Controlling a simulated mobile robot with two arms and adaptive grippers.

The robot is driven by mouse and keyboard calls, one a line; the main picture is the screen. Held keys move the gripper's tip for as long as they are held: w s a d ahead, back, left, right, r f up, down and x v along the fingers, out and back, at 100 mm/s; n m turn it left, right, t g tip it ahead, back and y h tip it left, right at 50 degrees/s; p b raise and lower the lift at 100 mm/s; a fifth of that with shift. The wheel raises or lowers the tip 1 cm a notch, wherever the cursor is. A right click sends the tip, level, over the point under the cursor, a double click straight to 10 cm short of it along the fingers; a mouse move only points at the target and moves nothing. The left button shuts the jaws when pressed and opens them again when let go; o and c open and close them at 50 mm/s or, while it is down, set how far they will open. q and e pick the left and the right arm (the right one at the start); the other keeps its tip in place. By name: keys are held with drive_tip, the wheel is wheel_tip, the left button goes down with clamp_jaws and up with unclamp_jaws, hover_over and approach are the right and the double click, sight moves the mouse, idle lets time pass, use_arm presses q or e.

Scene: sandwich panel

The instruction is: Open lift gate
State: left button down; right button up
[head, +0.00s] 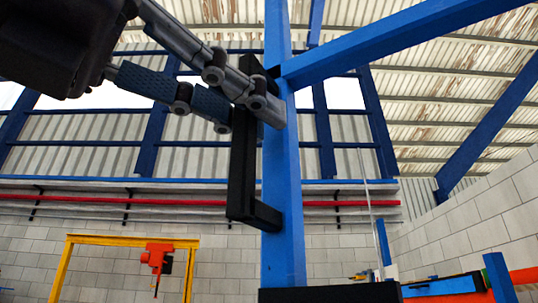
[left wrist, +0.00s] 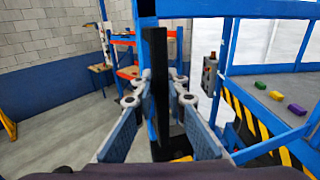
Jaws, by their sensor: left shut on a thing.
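The lift gate shows as a blue upright post (head: 279,190) with a blue beam (head: 390,35) running off to the upper right in the head view. A black vertical handle (head: 241,170) stands off the post on a bracket at its lower end. My left gripper (head: 252,98) comes in from the upper left and is shut on the upper part of the handle. In the left wrist view the handle (left wrist: 158,95) stands upright between the two fingers (left wrist: 157,98). The fingers hide part of the handle's top in the head view. My right gripper is not in view.
The left wrist view shows a grey control box (left wrist: 210,75) with a red button and a platform (left wrist: 265,95) edged in yellow-black stripes, with small coloured blocks. Orange-blue shelving (left wrist: 124,60) stands behind. Open floor (left wrist: 60,135) lies at left. A yellow frame (head: 62,268) stands at the head view's lower left.

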use_arm(q)
drive_tip(key=shift+s+a+r, duration=0.2)
drive_tip(key=shift+s+a, duration=0.05)
drive_tip(key=shift+s, duration=0.15)
drive_tip(key=c, duration=2)
unclamp_jaws()
drive_tip(key=shift+o, duration=0.2)
drive_tip(key=shift+f, duration=0.1)
drive_tip(key=v, duration=1.2)
